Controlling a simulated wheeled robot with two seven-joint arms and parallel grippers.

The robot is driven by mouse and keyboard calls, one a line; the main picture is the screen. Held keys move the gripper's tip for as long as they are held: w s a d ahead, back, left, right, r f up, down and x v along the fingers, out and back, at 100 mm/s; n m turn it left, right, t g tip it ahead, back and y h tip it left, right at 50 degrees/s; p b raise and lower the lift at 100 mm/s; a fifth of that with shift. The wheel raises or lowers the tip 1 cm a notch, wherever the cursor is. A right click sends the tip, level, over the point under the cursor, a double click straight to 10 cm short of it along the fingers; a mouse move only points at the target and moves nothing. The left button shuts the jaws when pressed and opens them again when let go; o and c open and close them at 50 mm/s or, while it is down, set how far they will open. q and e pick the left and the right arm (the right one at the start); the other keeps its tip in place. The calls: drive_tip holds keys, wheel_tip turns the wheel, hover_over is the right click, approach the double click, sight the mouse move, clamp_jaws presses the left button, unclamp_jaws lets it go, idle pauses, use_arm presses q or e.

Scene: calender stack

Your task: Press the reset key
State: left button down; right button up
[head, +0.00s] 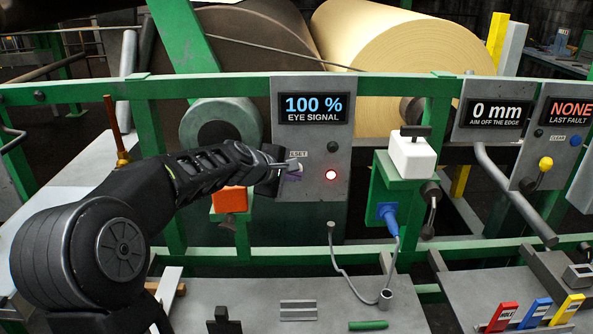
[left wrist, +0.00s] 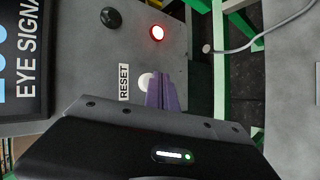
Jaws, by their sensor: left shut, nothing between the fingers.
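The reset key is a pale round button on the grey eye-signal panel (head: 312,218), beside the RESET label (left wrist: 124,82). In the left wrist view the key (left wrist: 145,82) shows just left of my purple fingers and is partly covered by them. My left gripper (head: 291,175) reaches in from the left in the head view and is shut and empty, its tips at the key. The left wrist view shows the closed fingers (left wrist: 161,92) too. I cannot tell whether they touch the key. My right gripper is not in view.
A lit red lamp (head: 330,175) sits right of the key. The screen (head: 314,107) above reads 100 % EYE SIGNAL. A white box (head: 412,158) on a green bracket stands to the right, with a blue plug (head: 388,215) below it. Green rails cross the scene.

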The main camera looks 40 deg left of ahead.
use_arm(q)
drive_tip(key=shift+w+a, duration=0.3)
drive_tip(key=shift+w, duration=0.1)
idle(0.6)
drive_tip(key=shift+s+d, duration=0.1)
drive_tip(key=shift+s, duration=0.05)
drive_tip(key=shift+s+d, duration=0.4)
drive_tip(key=shift+s, duration=0.2)
idle(0.3)
drive_tip(key=s+d, duration=0.1)
drive_tip(key=s, duration=0.1)
drive_tip(key=s+d, duration=0.2)
idle(0.5)
drive_tip(key=shift+f, duration=0.1)
idle(0.6)
